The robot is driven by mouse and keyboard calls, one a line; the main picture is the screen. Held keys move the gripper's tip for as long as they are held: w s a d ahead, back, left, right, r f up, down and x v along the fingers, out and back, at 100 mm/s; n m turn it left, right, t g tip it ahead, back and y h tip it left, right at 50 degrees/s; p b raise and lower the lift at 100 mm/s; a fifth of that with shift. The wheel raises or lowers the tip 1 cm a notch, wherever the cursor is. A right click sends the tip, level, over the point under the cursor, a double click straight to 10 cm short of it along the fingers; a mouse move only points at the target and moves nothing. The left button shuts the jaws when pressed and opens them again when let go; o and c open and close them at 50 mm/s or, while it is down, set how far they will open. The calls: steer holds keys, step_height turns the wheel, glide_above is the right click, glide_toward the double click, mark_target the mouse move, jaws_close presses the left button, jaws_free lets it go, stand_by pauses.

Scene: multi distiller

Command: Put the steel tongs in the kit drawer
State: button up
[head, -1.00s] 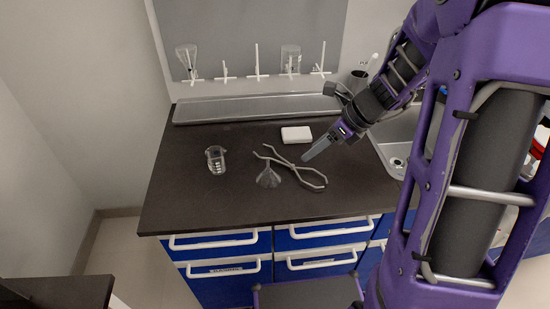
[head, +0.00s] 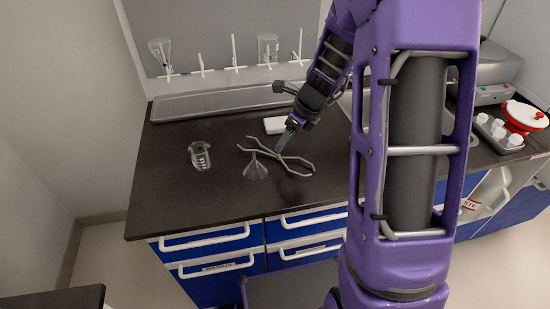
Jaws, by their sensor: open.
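The steel tongs (head: 297,162) lie on the dark countertop, their crossed arms spread, near the front right of the clear work area. My gripper (head: 281,146) is right above or beside the crossing of the tongs and points down at them. It is open, and I cannot tell whether it touches them. Blue drawers with white handles sit below the counter. All that I see look shut. One lower drawer (head: 219,268) carries a label that is too small to read, so I cannot tell which is the kit drawer.
A glass beaker (head: 200,156) stands farther left. A white block (head: 276,125) lies behind the tongs. A drying rack with glassware is at the back. Bottles in a tray (head: 497,131) are at the right.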

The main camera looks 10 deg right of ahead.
mark_target(277, 154)
steer(key=x, duration=0.4)
steer(key=b+x, duration=0.1)
steer(key=x, duration=0.1)
steer(key=shift+s+a, duration=0.25)
steer(key=shift+s, duration=0.05)
jaws_close()
